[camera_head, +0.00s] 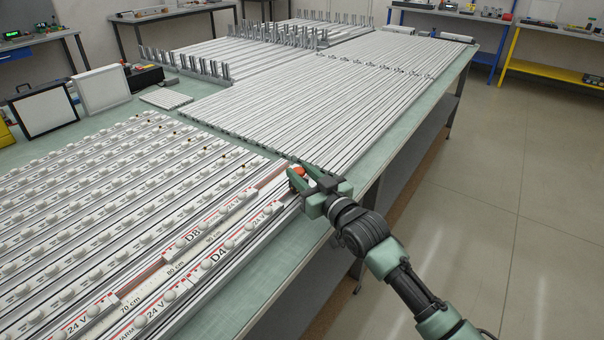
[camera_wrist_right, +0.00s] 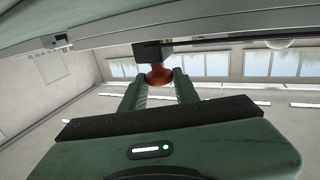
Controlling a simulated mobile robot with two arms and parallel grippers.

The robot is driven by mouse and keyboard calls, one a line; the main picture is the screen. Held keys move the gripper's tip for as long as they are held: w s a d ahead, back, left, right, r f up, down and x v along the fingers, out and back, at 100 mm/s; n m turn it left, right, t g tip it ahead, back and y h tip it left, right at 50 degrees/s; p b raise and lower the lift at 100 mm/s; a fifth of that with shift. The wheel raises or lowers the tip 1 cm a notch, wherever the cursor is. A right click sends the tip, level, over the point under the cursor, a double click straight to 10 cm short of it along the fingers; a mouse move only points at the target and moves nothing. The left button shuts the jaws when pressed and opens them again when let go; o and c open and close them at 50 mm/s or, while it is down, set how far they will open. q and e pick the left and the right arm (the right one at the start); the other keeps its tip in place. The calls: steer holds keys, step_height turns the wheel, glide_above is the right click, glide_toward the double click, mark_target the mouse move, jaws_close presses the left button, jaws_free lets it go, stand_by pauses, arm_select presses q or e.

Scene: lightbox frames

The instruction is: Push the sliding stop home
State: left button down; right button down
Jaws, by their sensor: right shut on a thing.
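The sliding stop shows as an orange-red knob (camera_head: 297,171) at the far right end of the front rails on the table. In the right wrist view the knob (camera_wrist_right: 158,76) sits against a small dark block (camera_wrist_right: 152,52) on a grey metal rail (camera_wrist_right: 215,42). My right gripper (camera_head: 303,182) is at this rail end, its fingers closed on the knob from both sides. In the head view my gripper partly hides the stop, and I cannot tell whether the block touches an end face. My left gripper is not in view.
Rows of labelled light strips (camera_head: 110,185) with white domes fill the near left of the green table (camera_head: 262,300). Bundles of bare profiles (camera_head: 310,100) lie beyond. Upright metal posts (camera_head: 185,66) stand farther back. The aisle floor (camera_head: 500,200) at right is clear.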

steer(key=shift+s+a+p, duration=0.2)
steer(key=shift+p, duration=0.1)
steer(key=s+a+p, duration=0.1)
steer(key=s, duration=0.1)
steer(key=s+a+p, duration=0.2)
steer(key=shift+s+a, duration=0.1)
steer(key=shift+s, duration=0.25)
steer(key=c, duration=1.1)
jaws_free()
steer(key=v, duration=0.7)
steer(key=shift+s+d, duration=0.25)
steer(key=shift+s, duration=0.1)
steer(key=shift+f, duration=0.1)
